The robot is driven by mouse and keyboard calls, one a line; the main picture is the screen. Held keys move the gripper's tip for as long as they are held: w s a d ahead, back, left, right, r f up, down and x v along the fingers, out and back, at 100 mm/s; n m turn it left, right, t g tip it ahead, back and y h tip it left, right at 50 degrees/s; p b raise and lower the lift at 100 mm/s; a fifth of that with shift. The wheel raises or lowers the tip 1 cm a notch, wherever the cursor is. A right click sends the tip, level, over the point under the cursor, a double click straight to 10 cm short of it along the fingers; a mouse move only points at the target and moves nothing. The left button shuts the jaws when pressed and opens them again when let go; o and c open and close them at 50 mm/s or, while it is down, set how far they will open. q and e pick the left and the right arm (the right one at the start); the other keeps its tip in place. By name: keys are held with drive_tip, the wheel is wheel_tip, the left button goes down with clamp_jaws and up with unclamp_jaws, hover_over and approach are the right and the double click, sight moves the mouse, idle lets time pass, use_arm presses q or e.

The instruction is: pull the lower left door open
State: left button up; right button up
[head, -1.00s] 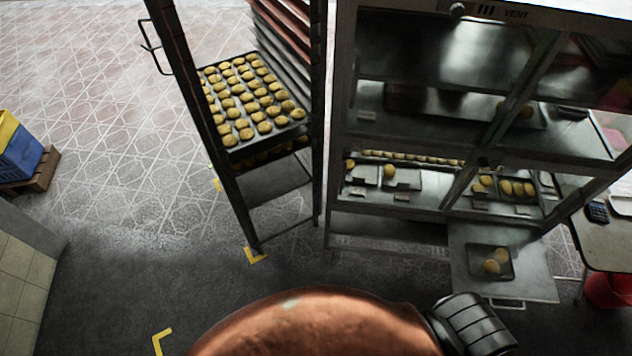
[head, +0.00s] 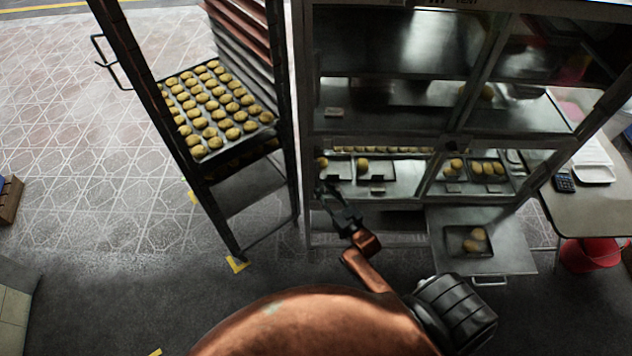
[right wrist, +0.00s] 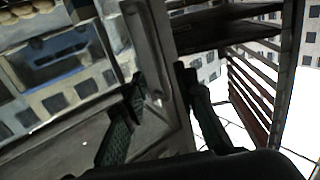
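The lower left door (head: 398,178) is a glazed panel at the lower left of the metal cabinet in the head view. It looks shut; small trays and buns show through the glass. My right gripper (head: 332,199) is in front of the door's left side, on the end of my copper arm. In the right wrist view its two dark fingers (right wrist: 160,85) are apart, with the lower end of a pale vertical bar handle (right wrist: 146,45) appearing between or just beyond them. Whether a finger touches it, I cannot tell. My left gripper is not in view.
A dark rack (head: 250,245) with a tray of buns (head: 215,140) stands close left of the cabinet. A flat panel (head: 515,258) with a tray juts out low at the right. Floor in front is clear.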

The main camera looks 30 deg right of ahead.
sight(317, 183)
drive_tip(key=w, duration=0.5)
drive_tip(key=shift+w+a, duration=0.1)
drive_tip(key=shift+w, duration=0.3)
drive_tip(key=shift+c, duration=0.3)
clamp_jaws()
